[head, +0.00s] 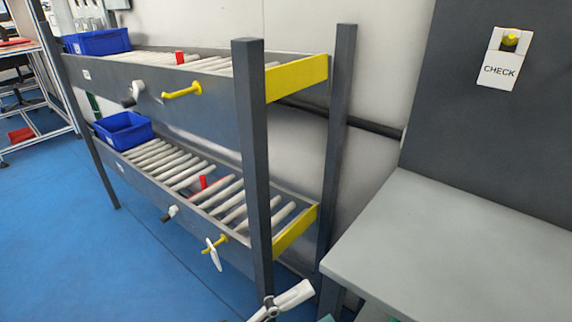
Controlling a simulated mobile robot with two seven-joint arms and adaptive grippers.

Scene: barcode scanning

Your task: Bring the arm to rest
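A pale elongated piece with a dark grey jointed part (270,308) shows at the bottom edge, in front of the rack's front post. It is cut off by the frame, and I cannot tell whether it is my gripper, which arm it belongs to, or whether it holds anything. No clear pair of fingertips shows. A white tool (213,254) hangs at the yellow hook on the lower shelf. The upper yellow hook (182,90) has nothing visible hanging from it.
A two-level roller rack (253,150) stands centre left, with blue bins (124,130) at its far end and small red blocks (203,182) on the rollers. A grey table (450,250) fills the lower right. A CHECK sign (497,70) is above it. The blue floor is open at left.

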